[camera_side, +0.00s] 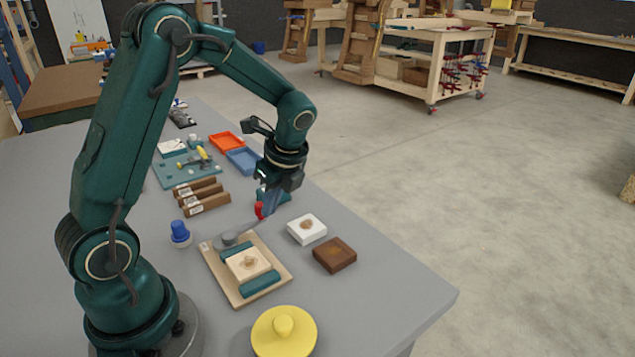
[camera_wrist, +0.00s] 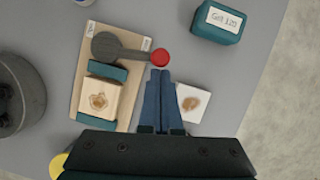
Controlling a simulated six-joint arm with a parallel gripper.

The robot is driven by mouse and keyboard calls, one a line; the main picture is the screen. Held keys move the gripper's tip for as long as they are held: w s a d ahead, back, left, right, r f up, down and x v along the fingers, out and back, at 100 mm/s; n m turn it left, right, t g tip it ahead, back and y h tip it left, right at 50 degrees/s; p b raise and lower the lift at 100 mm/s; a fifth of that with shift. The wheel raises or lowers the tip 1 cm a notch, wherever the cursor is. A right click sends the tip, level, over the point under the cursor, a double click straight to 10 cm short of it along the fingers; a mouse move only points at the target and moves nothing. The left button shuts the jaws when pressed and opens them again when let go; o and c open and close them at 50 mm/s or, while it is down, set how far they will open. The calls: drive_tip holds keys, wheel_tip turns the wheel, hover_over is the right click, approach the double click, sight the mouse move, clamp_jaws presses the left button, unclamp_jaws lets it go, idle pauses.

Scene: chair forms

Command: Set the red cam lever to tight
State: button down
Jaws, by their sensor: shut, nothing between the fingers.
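The cam lever has a grey round cam (camera_wrist: 105,46) at the top of the wooden fixture board (camera_side: 220,275) and an arm reaching past the board's right edge to a red knob (camera_wrist: 160,57). The red knob also shows in the side view (camera_side: 259,210). On the board a light wooden block (camera_wrist: 97,97) sits between two teal jaws (camera_side: 260,283). Whether the block is pressed tight I cannot tell. My gripper (camera_wrist: 160,73) is shut and empty, its fingertips right beside the red knob on the near side in the wrist view. Whether they touch it is unclear.
A white block (camera_side: 307,229) and a brown block (camera_side: 335,254) lie right of the board. A teal box marked Grit 120 (camera_wrist: 217,20) stands beyond the knob. A yellow knobbed disc (camera_side: 284,332), a blue knob (camera_side: 180,232) and brown bars (camera_side: 205,203) surround the board.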

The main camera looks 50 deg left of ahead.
drive_tip(key=a+n+g, duration=0.1)
drive_tip(key=a+n, duration=0.1)
drive_tip(key=shift+w+a+n, duration=0.1)
drive_tip(key=shift+n, duration=0.3)
drive_tip(key=n, duration=0.1)
drive_tip(key=a+n, duration=0.1)
drive_tip(key=a+n+g+h, duration=0.1)
drive_tip(key=shift+s+a+n, duration=0.25)
drive_tip(key=shift+n, duration=0.05)
drive_tip(key=shift+s+a+n+g+h, duration=0.15)
drive_tip(key=shift+s+a+n+h, duration=0.1)
drive_tip(key=shift+a+n, duration=0.3)
drive_tip(key=shift+s+a+n+g+h, duration=0.15)
drive_tip(key=shift+a+n+h, duration=0.15)
drive_tip(key=shift+n, duration=0.35)
drive_tip(key=shift+s+a+n+g+h, duration=0.2)
drive_tip(key=shift+s+a+n, duration=0.25)
drive_tip(key=shift+n, duration=0.35)
drive_tip(key=shift+s+a+n+g+h, duration=0.1)
drive_tip(key=shift+s+a+n+h, duration=0.25)
drive_tip(key=shift+n, duration=0.45)
drive_tip(key=shift+a, duration=0.1)
drive_tip(key=v, duration=0.5)
